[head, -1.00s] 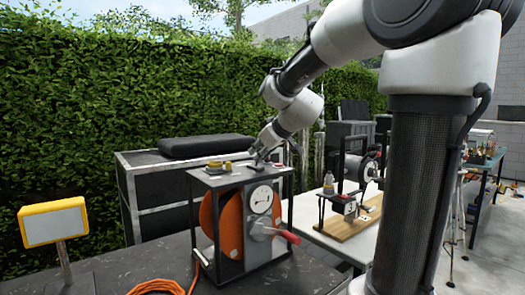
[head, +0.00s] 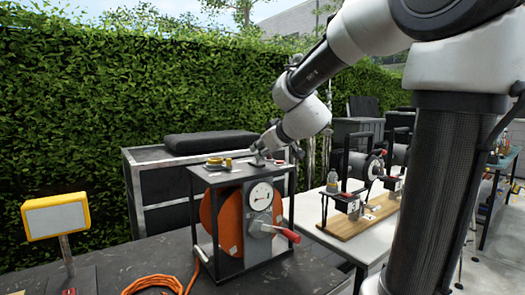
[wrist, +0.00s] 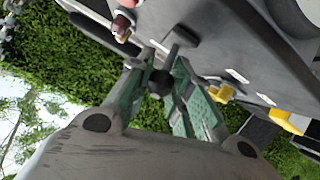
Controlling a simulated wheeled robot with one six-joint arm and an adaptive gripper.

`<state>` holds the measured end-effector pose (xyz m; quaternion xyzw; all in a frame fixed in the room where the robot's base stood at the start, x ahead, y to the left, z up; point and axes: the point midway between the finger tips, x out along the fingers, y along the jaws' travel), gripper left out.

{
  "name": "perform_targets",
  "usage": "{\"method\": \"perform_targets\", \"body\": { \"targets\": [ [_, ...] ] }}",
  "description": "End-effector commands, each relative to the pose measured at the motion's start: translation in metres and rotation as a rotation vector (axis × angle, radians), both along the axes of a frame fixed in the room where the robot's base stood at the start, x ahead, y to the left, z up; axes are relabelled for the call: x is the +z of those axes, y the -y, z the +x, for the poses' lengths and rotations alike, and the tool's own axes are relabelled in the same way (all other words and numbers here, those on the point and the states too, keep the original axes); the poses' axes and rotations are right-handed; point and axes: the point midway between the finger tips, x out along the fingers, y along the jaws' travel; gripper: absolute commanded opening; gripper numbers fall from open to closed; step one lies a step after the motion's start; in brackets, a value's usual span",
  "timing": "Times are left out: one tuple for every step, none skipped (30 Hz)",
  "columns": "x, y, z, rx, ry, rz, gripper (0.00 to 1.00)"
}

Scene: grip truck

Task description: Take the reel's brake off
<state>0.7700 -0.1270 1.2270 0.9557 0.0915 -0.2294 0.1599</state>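The reel (head: 222,222) is an orange drum in a black frame on the dark bench, with a round white dial (head: 260,196) and a red-handled crank (head: 287,234) on its front. My gripper (head: 257,160) is at the top plate of that frame, pointing down at a small dark part. In the wrist view, my gripper (wrist: 162,68) has its green-padded fingers on either side of a dark round knob (wrist: 160,83) with a dark bar beside it. Little gap shows, but I cannot tell whether the fingers press on it. Nothing readable marks the brake.
Yellow pieces (head: 216,161) lie on the frame's top, close to my gripper. An orange cable (head: 155,284) lies on the bench, and a yellow-edged sign (head: 56,217) stands at left. A table (head: 340,240) at right holds another rig on a wooden board (head: 362,226).

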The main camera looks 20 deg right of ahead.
Motion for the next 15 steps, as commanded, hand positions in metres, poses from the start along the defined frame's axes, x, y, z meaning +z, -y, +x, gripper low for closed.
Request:
{"method": "perform_targets", "body": {
  "targets": [
    [0.0007, 0.0001, 0.0001, -0.001, 0.001, 0.000, 0.32],
    [0.0006, 0.0001, 0.0001, -0.001, 0.001, 0.000, 0.37],
    [0.0004, 0.0001, 0.0000, 0.000, 0.001, 0.000, 0.44],
    [0.0002, 0.0002, 0.0000, 0.000, 0.000, 0.000, 0.44],
    [0.0002, 0.0001, 0.0000, 0.000, 0.000, 0.000, 0.44],
    [0.0000, 0.0001, -0.0001, 0.000, 0.000, 0.000, 0.44],
    [-0.0001, 0.0001, -0.0002, 0.000, 0.000, 0.000, 0.44],
    [-0.0002, 0.0001, -0.0001, 0.000, -0.001, 0.000, 0.44],
    [-0.0003, 0.0000, -0.0001, 0.001, -0.001, 0.000, 0.44],
    [-0.0004, 0.0000, -0.0002, 0.001, -0.001, 0.000, 0.44],
    [-0.0004, 0.0000, -0.0002, 0.001, -0.001, 0.000, 0.44],
    [-0.0001, 0.0001, -0.0007, 0.001, -0.001, 0.000, 0.44],
    [0.0005, 0.0002, -0.0016, 0.001, -0.001, 0.000, 0.44],
    [0.0016, 0.0003, -0.0031, 0.000, 0.000, 0.001, 0.44],
    [0.0034, 0.0005, -0.0061, 0.000, 0.001, 0.000, 0.44]
  ]
}}
